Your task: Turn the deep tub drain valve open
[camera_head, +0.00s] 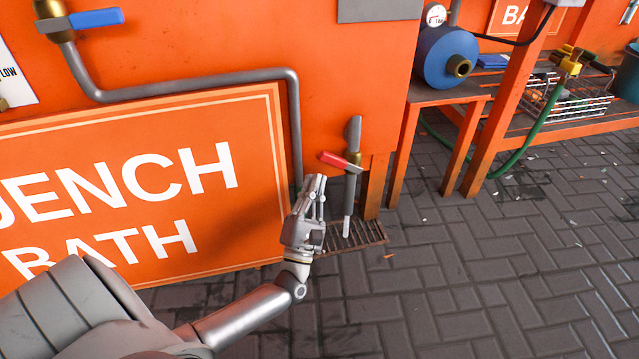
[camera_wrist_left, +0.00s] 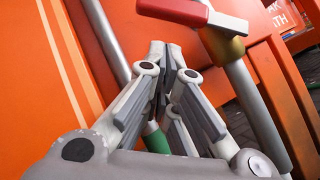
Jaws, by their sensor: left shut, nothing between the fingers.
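A red-handled valve (camera_head: 340,162) sits on a grey upright pipe (camera_head: 354,135) beside the orange tub wall, above a floor grate. No label on it is readable. In the left wrist view its red handle (camera_wrist_left: 175,10) and brass body (camera_wrist_left: 222,46) show at the top. My left gripper (camera_head: 316,182) is shut and empty, just below and left of the red handle. In the left wrist view the closed fingertips (camera_wrist_left: 172,58) are below the handle and appear apart from it. My right gripper is in neither view.
A large orange "QUENCH BATH" sign (camera_head: 150,185) leans at the left. A blue-handled valve (camera_head: 95,18) is high at the upper left. The drain grate (camera_head: 365,238) lies below the pipe. Open paving (camera_head: 480,280) is at the front right.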

